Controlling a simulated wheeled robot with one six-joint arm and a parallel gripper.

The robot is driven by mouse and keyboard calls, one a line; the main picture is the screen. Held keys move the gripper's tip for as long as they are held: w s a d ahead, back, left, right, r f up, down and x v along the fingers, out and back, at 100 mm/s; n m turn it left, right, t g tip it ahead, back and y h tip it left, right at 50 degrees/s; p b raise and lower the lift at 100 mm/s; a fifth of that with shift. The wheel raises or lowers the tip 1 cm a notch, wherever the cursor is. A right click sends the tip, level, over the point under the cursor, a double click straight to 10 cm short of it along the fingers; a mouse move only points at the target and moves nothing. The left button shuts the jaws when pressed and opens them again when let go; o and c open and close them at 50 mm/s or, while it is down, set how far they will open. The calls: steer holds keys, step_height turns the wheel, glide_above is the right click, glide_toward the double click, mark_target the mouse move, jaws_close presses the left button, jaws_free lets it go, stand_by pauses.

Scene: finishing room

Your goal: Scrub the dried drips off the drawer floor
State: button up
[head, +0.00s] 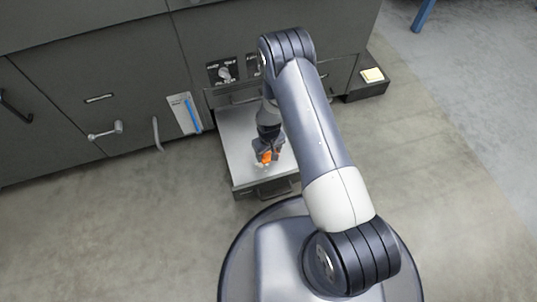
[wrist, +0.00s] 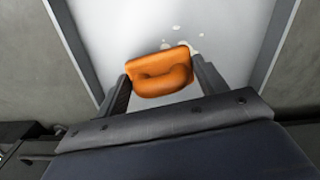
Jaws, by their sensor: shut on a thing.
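The drawer (head: 236,133) is pulled out from the dark cabinet, with a pale grey floor and dark walls. My gripper (head: 266,157) is over the front part of the drawer, shut on an orange scrubber (wrist: 160,72). In the wrist view the scrubber sits between both fingers, its raised handle towards me. Whitish dried drips (wrist: 175,30) show on the drawer floor (wrist: 125,27) just beyond the scrubber. Whether the scrubber touches the floor is hard to tell, and the floor beneath it is hidden.
The cabinet front (head: 60,85) carries handles, a knob panel (head: 222,71) and a pale plate with a blue strip (head: 185,113). A dark low box with a yellowish pad (head: 372,75) stands at the right. The concrete floor (head: 440,190) is clear on the right.

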steer(key=shift+r+p, duration=0.95)
steer(key=shift+r, duration=1.15)
